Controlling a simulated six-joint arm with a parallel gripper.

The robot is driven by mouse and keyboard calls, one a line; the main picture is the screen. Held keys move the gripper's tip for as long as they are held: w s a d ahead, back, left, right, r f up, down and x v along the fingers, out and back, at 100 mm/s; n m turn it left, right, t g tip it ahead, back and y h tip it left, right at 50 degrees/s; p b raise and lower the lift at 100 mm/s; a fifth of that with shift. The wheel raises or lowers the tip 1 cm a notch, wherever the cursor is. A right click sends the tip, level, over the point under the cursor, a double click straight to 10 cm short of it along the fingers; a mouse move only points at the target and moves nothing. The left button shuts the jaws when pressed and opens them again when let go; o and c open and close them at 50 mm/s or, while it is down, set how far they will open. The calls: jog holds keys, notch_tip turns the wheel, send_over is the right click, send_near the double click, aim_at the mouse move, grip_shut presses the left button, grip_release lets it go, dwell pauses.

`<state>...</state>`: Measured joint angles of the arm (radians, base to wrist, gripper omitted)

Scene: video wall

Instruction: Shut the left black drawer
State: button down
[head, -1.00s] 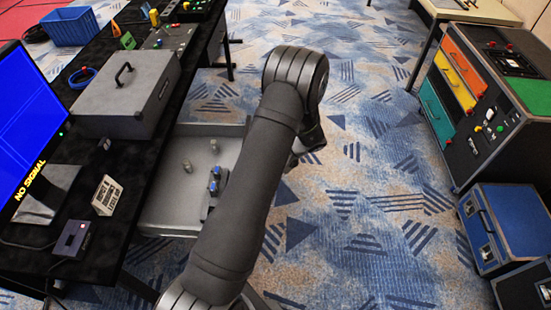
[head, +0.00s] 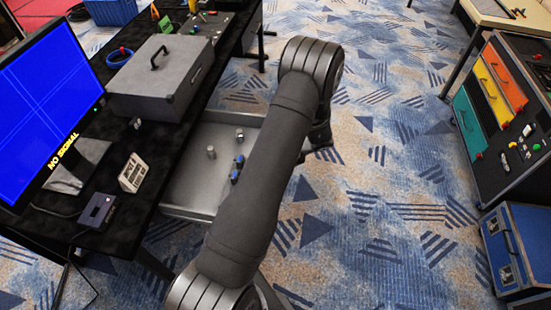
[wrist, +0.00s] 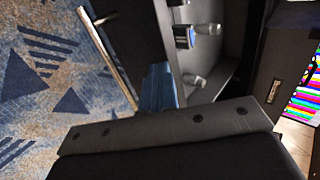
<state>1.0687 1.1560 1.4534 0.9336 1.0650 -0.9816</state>
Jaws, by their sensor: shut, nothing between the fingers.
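The left drawer (head: 190,195) is partly open, sticking out from under the black desk. Its inside is grey and holds small bottle-like items (head: 211,152) and blue-topped pieces (head: 237,168). In the wrist view its dark front panel (wrist: 135,35) carries a long pale bar handle (wrist: 106,52). My gripper (wrist: 158,88) is shut and empty, its tip close to the drawer front in the wrist view; I cannot tell if they touch. In the head view my arm hides the drawer's front and most of my gripper.
The black desk (head: 75,225) bears a monitor (head: 50,110), a grey case (head: 150,95) and small devices. A cabinet with coloured drawers (head: 490,110) and a blue case (head: 510,250) stand at the right. Open carpet (head: 390,190) lies between.

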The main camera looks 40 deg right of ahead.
jog(key=w+a, duration=1.9)
jog(key=shift+w+a, duration=0.2)
jog(key=shift+a, duration=0.05)
jog(key=shift+d, duration=0.1)
jog(key=s+d+f+v, duration=0.1)
jog(key=s+f+v, duration=0.1)
jog(key=v, duration=1.1)
jog(key=s+a+f+m+t+y, duration=0.1)
jog(key=s+f+m+y, duration=0.1)
jog(key=m, duration=0.3)
jog(key=s+a+f+m+t+y, duration=0.2)
jog(key=s+f+m, duration=0.1)
jog(key=m, duration=0.2)
jog(key=s+a+f+m+t+y, duration=0.1)
jog(key=s+f+m+t+y, duration=0.1)
jog(key=m, duration=0.4)
jog(key=shift+s+a+f, duration=0.1)
jog(key=shift+s+f, duration=0.05)
jog(key=shift+f, duration=0.3)
jog(key=shift+s+a+f, duration=0.1)
jog(key=shift+a+f, duration=0.05)
jog(key=shift+f, duration=0.25)
jog(key=shift+s+a+f+m+t, duration=0.1)
jog(key=shift+s+m+t, duration=0.15)
jog(key=shift+m, duration=0.2)
jog(key=shift+s+f+m+t, duration=0.1)
jog(key=shift+m+t, duration=0.25)
jog(key=shift+m, duration=0.1)
jog(key=x, duration=1.4)
jog(key=shift+s, duration=0.1)
